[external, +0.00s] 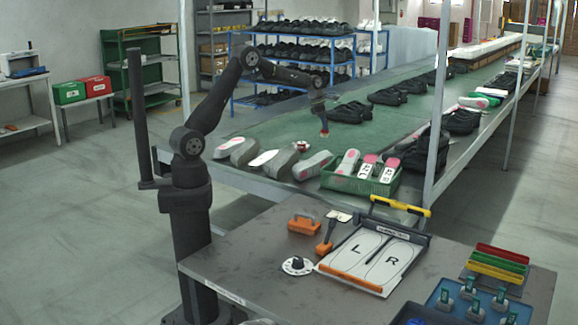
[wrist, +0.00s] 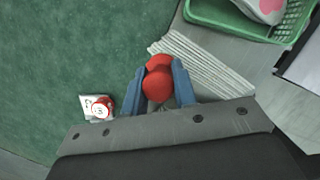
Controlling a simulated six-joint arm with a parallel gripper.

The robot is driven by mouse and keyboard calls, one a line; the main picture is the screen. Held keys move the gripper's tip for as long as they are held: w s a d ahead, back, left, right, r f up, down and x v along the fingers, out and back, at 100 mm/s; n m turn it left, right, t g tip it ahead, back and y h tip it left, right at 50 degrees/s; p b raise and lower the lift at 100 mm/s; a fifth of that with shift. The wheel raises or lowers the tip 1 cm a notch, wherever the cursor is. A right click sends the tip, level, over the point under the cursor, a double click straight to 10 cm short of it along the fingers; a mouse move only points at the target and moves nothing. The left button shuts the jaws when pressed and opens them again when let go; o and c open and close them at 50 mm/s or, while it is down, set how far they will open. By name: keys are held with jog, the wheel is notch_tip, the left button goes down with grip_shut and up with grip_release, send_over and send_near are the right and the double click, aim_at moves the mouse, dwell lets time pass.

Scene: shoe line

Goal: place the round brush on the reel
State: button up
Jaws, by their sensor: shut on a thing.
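My gripper (external: 321,112) hangs over the green belt in the external view. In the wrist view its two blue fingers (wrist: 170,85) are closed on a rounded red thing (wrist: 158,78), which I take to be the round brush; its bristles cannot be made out. In the external view the held thing shows as a small red-orange tip (external: 324,131) below the fingers, above the belt. A small red and white round thing (wrist: 102,107), perhaps the reel, sits by a white piece on the belt, left of my gripper in the wrist view. It also shows in the external view (external: 301,146).
A green crate (external: 346,184) with shoes stands at the belt's near edge, and shoes (external: 241,153) lie to its left. Dark shoes (external: 352,112) stand farther along the belt. A grey bench (external: 250,262) in front holds an L/R board (external: 350,262) and tools.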

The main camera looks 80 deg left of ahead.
jog(key=s+a+n, duration=0.2)
jog(key=s+a, duration=0.2)
jog(key=a, duration=0.8)
send_over(302, 143)
notch_tip(302, 143, down, 7)
jog(key=shift+a+f+y, duration=0.15)
jog(key=shift+f, duration=0.85)
jog(key=shift+a+f+y, duration=0.15)
jog(key=shift+f, duration=0.8)
jog(key=shift+f, duration=0.15)
jog(key=o, duration=1)
jog(key=v, duration=1.2)
jog(key=shift+s, duration=0.1)
